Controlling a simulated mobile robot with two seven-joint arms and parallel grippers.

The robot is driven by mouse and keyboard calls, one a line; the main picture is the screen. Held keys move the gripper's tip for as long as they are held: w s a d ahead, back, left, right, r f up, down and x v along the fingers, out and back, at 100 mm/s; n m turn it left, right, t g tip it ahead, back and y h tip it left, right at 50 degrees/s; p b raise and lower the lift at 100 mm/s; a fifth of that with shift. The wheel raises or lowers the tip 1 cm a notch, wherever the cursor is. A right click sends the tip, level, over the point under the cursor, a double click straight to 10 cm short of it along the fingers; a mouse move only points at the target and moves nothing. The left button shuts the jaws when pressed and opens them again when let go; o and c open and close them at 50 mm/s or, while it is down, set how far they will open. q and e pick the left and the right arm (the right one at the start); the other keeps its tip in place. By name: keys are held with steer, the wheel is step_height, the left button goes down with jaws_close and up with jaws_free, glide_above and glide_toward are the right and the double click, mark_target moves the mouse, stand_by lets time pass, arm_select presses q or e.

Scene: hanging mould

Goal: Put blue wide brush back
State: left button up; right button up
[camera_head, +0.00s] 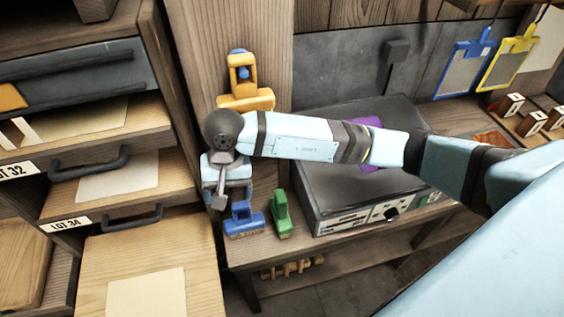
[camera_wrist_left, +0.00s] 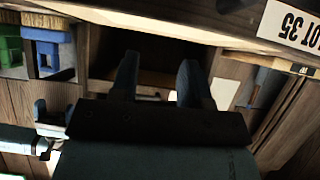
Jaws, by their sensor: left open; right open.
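A blue brush (camera_head: 243,220) with a tan lower edge stands at the front left of the bench; it appears also in the left wrist view (camera_wrist_left: 47,48). My right gripper (camera_head: 222,192) is open, pointing down just behind and left of it. Whether the two touch cannot be told. A green brush (camera_head: 281,214) stands to its right, and also shows in the left wrist view (camera_wrist_left: 10,50). A yellow brush (camera_head: 246,90) is farther back by the wooden post, with a small blue part behind it. My left gripper (camera_wrist_left: 158,82) is open and empty, outside the head view.
A dark grey box with a dial (camera_head: 360,180) fills the bench's middle. A purple object (camera_head: 369,160) on it is partly hidden by my right arm. Open drawers (camera_head: 150,260) stand at left. Blue (camera_head: 463,68) and yellow (camera_head: 508,58) tags hang at the back right.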

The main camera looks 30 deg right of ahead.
steer(key=s+a+r+m+g+y, duration=0.35)
steer(key=s+a+m+y, duration=0.55)
steer(key=a+m+y, duration=0.5)
steer(key=w+d+f+n+t+h, duration=0.1)
steer(key=d+f+n+t+h, duration=0.15)
steer(key=d+n+t, duration=0.6)
steer(key=w+d+f+n+t+h, duration=0.1)
steer(key=w+f+n+t+h, duration=0.15)
steer(key=n+t, duration=0.75)
steer(key=w+d+f+n+t+h, duration=0.1)
steer(key=d+f+n+t+h, duration=0.25)
steer(key=n, duration=1.15)
steer(key=s+d+f+m+g+h, duration=0.2)
steer(key=s+d+f+m+g, duration=0.1)
steer(key=s+d+f+m, duration=0.1)
steer(key=s+d+f+m+g+h, duration=0.2)
steer(key=s+d+f+m+g, duration=0.1)
steer(key=s+f+m, duration=0.4)
step_height(320, 180, down, 4)
steer(key=shift+d+r+m+g, duration=0.15)
steer(key=shift+d+m+g, duration=0.2)
steer(key=shift+d+m, duration=0.45)
